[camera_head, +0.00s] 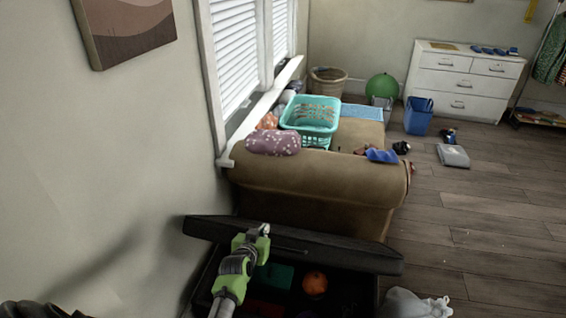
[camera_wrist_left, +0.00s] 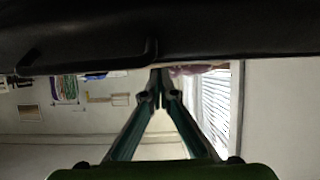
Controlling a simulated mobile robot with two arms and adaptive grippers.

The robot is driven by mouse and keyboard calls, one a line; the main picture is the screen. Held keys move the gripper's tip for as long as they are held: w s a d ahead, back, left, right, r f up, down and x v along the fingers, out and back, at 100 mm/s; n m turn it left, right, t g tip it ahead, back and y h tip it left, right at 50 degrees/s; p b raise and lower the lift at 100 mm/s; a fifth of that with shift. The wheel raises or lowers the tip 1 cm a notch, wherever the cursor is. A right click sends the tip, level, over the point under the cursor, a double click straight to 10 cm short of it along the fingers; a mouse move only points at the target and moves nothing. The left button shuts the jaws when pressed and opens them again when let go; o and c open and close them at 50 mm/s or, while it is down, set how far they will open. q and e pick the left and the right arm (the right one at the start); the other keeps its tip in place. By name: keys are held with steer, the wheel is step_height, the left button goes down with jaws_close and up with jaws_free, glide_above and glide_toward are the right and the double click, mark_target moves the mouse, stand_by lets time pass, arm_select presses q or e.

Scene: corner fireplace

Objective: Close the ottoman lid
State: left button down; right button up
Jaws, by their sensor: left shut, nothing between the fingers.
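The dark ottoman (camera_head: 372,292) stands at the bottom middle of the head view, its inside uncovered. Its black lid (camera_head: 345,256) is raised along the back side, close to the sofa. An orange ball (camera_head: 315,284) and a green item (camera_head: 275,274) lie inside. My left gripper (camera_head: 262,232) is over the ottoman, overlapping the lid in the head view. In the left wrist view, the shut, empty fingertips (camera_wrist_left: 158,75) are at the edge of a dark panel, seemingly the lid (camera_wrist_left: 220,32); I cannot tell if they touch. My right gripper is not in view.
A brown sofa (camera_head: 310,180) stands right behind the lid, with a turquoise basket (camera_head: 312,118) on it. The wall and window are on the left. A whitish bag (camera_head: 415,304) lies on the floor right of the ottoman. The wooden floor (camera_head: 480,240) farther right is mostly clear.

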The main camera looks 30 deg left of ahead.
arm_select(q)
steer(key=s+d+f+b, duration=0.1)
steer(key=s+f+b, duration=0.2)
steer(key=s+f, duration=0.2)
steer(key=s+d+f+b, duration=0.1)
steer(key=s+f+b, duration=0.3)
steer(key=f, duration=0.8)
steer(key=shift+s+d+b, duration=0.3)
steer(key=shift+s, duration=0.35)
